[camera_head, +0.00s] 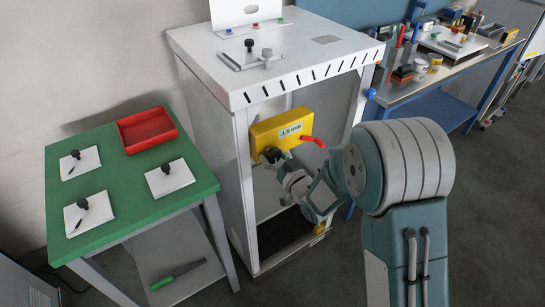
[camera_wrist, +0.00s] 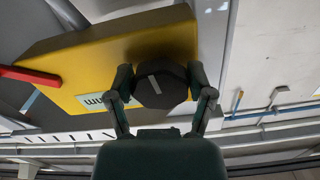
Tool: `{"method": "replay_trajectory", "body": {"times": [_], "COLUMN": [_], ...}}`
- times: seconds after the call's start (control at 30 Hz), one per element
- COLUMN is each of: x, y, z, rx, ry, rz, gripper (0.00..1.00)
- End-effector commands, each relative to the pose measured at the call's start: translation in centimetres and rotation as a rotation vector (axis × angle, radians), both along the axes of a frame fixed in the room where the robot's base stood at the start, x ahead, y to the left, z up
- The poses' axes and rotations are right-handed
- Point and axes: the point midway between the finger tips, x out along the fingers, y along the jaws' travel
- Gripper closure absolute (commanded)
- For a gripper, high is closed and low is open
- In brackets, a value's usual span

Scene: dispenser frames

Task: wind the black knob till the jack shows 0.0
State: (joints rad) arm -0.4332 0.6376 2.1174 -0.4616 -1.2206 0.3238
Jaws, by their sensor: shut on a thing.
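The yellow jack (camera_head: 290,128) is mounted inside the white frame. Its small display (camera_head: 290,130) seems to read -1.9 mm, though the last digit is too small to be sure. The black knob (camera_wrist: 162,85) sticks out of the jack's face, with a pale line on its end that runs slightly tilted in the wrist view. My gripper (camera_wrist: 164,98) is shut on the knob, one finger on each side. In the head view my gripper (camera_head: 279,158) reaches the jack's lower left and partly hides the knob. The display shows upside down and partly covered in the wrist view.
A red lever (camera_head: 314,141) sticks out at the jack's right. The white frame's posts (camera_head: 244,190) stand close around my gripper. A green table (camera_head: 128,215) with a red tray (camera_head: 147,146) and several white plates stands left. A cluttered workbench (camera_head: 460,66) stands back right.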

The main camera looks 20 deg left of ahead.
Motion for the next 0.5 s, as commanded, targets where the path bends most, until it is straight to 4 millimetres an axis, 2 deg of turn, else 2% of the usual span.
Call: {"method": "replay_trajectory", "body": {"times": [0.5], "x": [0.27], "y": [-0.11], "z": [0.19], "rx": [-0.292], "ry": [-0.349], "rz": [-0.003], "gripper": [0.79]}}
